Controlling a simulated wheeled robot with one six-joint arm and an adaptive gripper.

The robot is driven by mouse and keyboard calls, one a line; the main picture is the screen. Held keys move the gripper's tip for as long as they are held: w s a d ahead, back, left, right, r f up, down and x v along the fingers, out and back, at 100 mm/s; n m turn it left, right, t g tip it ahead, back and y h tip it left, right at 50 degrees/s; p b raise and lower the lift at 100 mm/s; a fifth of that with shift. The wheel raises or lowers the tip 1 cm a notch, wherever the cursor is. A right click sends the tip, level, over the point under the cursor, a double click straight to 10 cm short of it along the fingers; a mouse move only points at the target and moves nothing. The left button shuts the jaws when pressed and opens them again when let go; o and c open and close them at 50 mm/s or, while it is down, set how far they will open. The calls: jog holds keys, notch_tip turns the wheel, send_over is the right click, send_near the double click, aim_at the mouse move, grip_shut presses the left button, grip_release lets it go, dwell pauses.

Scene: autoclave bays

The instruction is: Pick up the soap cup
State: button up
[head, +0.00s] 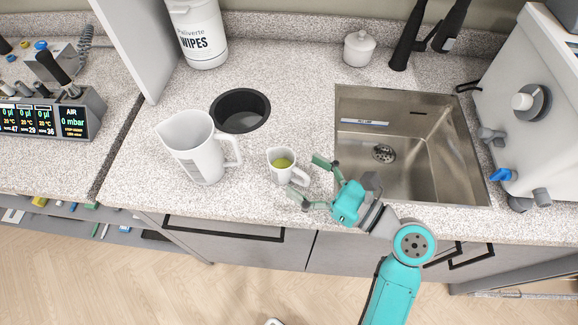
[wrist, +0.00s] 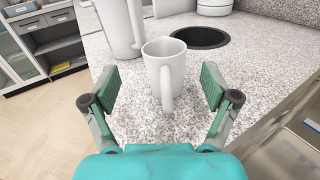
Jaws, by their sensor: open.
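The soap cup (head: 282,168) is a small white cup with a handle and a spout, holding yellow-green liquid. It stands upright on the speckled counter, left of the sink. My gripper (head: 307,178) is open, just right of the cup in the head view, with its fingers pointing at it. In the wrist view the cup (wrist: 164,68) stands ahead, centred between the two open fingers (wrist: 161,88), with its handle towards me. I see no finger touching it. The liquid is not visible in the wrist view.
A larger white jug (head: 196,150) stands close left of the cup. Behind them is a round black-rimmed hole (head: 240,110) in the counter. A steel sink (head: 440,150) lies to the right. A wipes tub (head: 198,35) and a lidded white pot (head: 359,48) stand at the back.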

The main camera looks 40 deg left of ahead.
aim_at(293, 166)
jog(key=shift+w+a, duration=0.2)
jog(key=shift+a, duration=2.85)
jog(key=c, duration=1.3)
